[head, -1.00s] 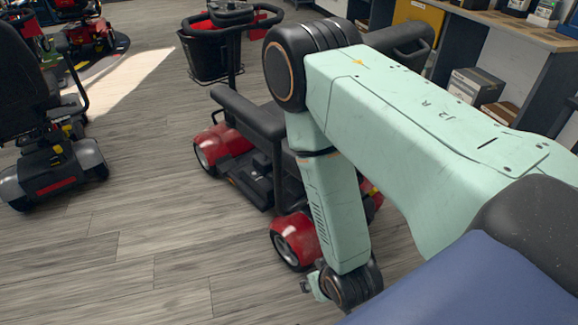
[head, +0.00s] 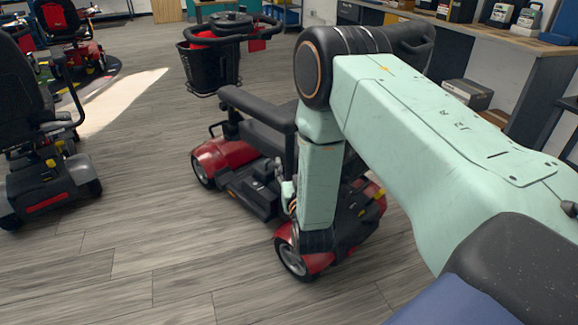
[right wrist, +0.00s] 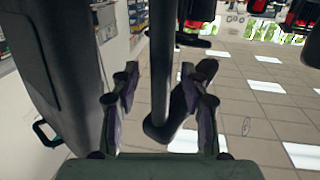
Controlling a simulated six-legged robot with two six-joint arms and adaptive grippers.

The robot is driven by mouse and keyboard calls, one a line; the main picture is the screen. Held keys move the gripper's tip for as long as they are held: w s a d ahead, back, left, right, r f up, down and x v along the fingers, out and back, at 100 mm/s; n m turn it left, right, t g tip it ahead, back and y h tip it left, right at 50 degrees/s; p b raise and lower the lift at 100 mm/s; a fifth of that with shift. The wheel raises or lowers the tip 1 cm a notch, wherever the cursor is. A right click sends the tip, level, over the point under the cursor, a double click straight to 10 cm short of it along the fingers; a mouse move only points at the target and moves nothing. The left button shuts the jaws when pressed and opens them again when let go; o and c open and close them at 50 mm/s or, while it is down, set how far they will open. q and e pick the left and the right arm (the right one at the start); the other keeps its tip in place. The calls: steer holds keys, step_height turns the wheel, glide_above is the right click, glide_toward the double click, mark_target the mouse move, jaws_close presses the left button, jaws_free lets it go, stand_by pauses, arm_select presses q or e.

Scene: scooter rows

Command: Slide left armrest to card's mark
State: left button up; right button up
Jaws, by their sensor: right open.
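The red mobility scooter (head: 262,185) stands ahead with its handlebars away from me. Its left armrest is a long black pad (head: 258,108) over a dark upright post. My right gripper (head: 287,192) is low beside the seat, below the pad, partly hidden by my arm. In the right wrist view my right gripper (right wrist: 158,75) is open, and a dark post (right wrist: 161,60) shows between its two fingers, with a gap on each side. I cannot tell whether the post is fully within the jaws. I cannot make out a card or its mark. My left gripper is not in view.
A second scooter (head: 45,170) stands at the left, with another red one (head: 75,45) behind it. The front basket (head: 208,68) is beyond the armrest. A counter (head: 490,35) with boxes lines the right.

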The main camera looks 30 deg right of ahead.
steer(key=shift+x, duration=1.15)
jaws_close()
steer(key=shift+f, duration=0.1)
